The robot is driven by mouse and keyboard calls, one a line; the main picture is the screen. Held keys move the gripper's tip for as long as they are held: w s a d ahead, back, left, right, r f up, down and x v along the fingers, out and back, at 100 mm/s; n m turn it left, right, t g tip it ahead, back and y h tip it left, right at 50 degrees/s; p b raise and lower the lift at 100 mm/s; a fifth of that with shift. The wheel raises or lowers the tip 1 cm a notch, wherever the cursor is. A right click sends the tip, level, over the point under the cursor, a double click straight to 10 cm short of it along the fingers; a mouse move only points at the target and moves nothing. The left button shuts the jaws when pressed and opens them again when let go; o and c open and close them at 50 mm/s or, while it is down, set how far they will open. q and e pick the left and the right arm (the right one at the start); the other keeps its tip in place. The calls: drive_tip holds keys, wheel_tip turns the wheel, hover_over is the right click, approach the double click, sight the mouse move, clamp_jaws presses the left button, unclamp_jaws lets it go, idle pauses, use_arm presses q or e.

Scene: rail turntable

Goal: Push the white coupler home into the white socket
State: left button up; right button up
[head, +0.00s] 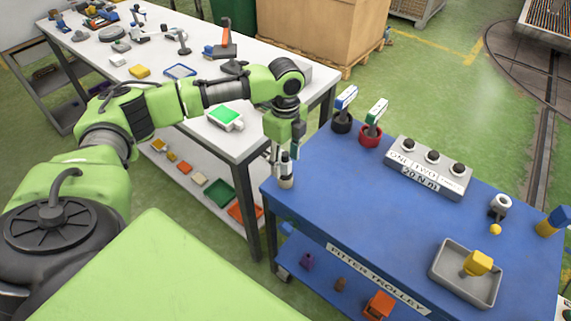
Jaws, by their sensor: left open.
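My left gripper (285,152) points down over the near left corner of the blue trolley (350,215). It is open. A small white and dark upright piece (286,178) stands at that corner, right under the fingers; it may be the white coupler. The fingers hide part of it, and I cannot tell whether they touch it. A white ring-shaped piece with a dark centre (500,205) is at the trolley's right side; I cannot tell whether it is the white socket. My right gripper is not in view.
A grey panel (430,168) with several black-centred round fittings and a "20 N m" label sits on the trolley. Blue-labelled (346,98) and green-labelled (377,110) tools stand in cups behind. A grey tray (466,272) holds a yellow piece (478,263). The trolley's middle is clear.

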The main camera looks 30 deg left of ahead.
sight(285, 167)
use_arm(q)
wheel_tip(285, 167, down, 2)
drive_tip(key=shift+s+f, duration=0.1)
drive_tip(key=shift+f, duration=0.45)
drive_tip(key=c, duration=1.1)
drive_tip(key=shift+c, duration=1.2)
drive_tip(key=o, duration=0.3)
drive_tip(key=shift+c, duration=1.3)
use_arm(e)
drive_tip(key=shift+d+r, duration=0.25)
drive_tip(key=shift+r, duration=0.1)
